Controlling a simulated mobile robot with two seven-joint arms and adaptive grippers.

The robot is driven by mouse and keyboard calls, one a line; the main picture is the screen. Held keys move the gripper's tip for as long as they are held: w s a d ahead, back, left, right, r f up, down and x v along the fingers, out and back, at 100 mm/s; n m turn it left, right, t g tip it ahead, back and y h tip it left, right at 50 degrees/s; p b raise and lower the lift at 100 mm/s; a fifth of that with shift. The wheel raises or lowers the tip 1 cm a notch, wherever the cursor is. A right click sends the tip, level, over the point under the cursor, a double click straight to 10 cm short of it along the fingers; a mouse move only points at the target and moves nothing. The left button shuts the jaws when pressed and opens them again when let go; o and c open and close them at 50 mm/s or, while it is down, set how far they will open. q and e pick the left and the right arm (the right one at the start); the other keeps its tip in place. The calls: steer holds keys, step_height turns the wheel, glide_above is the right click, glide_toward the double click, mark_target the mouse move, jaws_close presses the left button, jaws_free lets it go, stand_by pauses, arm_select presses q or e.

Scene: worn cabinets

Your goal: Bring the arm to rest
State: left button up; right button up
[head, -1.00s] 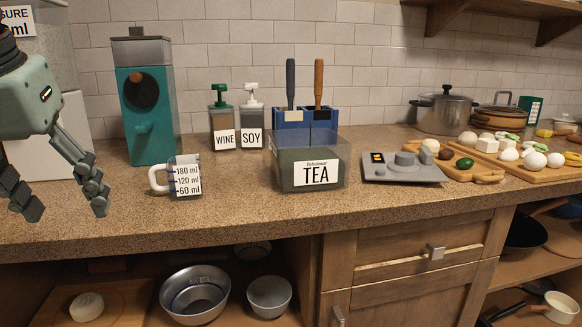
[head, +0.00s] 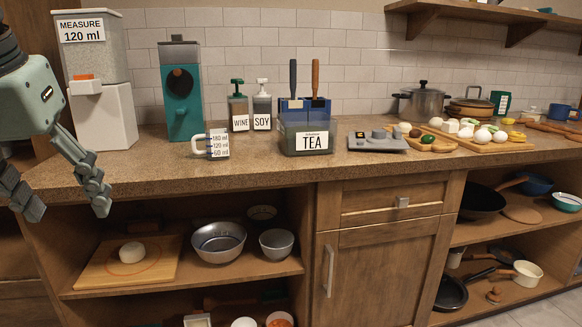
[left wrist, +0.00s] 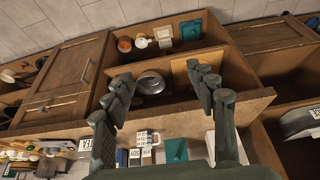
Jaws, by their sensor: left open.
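My left gripper (head: 66,203) hangs at the left edge of the head view, fingers spread and nothing between them. It appears in front of the counter's left front edge. In the left wrist view the open gripper (left wrist: 163,88) shows both fingers apart, with the shelf and counter beyond. My right gripper is in neither view. The measuring cup (head: 217,145) stands upright on the counter (head: 270,172), apart from the gripper.
The white measuring dispenser (head: 105,118) and teal machine (head: 182,95) stand at the back left. The tea box (head: 308,142) and grey scale (head: 378,142) are farther right. Below, the open shelf holds a cutting board (head: 105,268) and metal bowl (head: 218,242). The floor shows at lower right.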

arm_select(q)
steer(key=w+d+n+t+h, duration=0.3)
steer(key=w+n+t+h, duration=0.2)
steer(key=w+n+h, duration=0.8)
steer(key=w+a+f+n+t+y, duration=0.25)
steer(key=a+f+n+t, duration=0.35)
steer(key=n, duration=0.5)
steer(key=w+a+f+n+t+y, duration=0.25)
steer(key=a+n, duration=0.55)
steer(key=n, duration=0.4)
steer(key=s+a+f+n+g+y, duration=0.15)
steer(key=a+f+n+y, duration=0.3)
steer(key=f+n, duration=0.55)
steer(key=s+a+f+n+g+y, duration=0.15)
steer(key=a+f+n+y, duration=0.4)
steer(key=f, duration=0.75)
steer(key=s+d+f+n+g+y, duration=0.1)
steer(key=s+d+f+n+g, duration=0.1)
steer(key=s+f+n, duration=0.45)
steer(key=s+d+f+n+g, duration=0.2)
steer(key=d+f+n+g, duration=0.1)
steer(key=f, duration=0.7)
steer(key=s+d+f+n+g+h, duration=0.2)
steer(key=s+d+f+n+g, duration=0.4)
steer(key=s+d+f, duration=0.9)
steer(key=shift+s+d+f+n+g+h, duration=0.25)
steer(key=shift+s+d+n+g+h, duration=0.1)
steer(key=shift+s+n+h, duration=0.05)
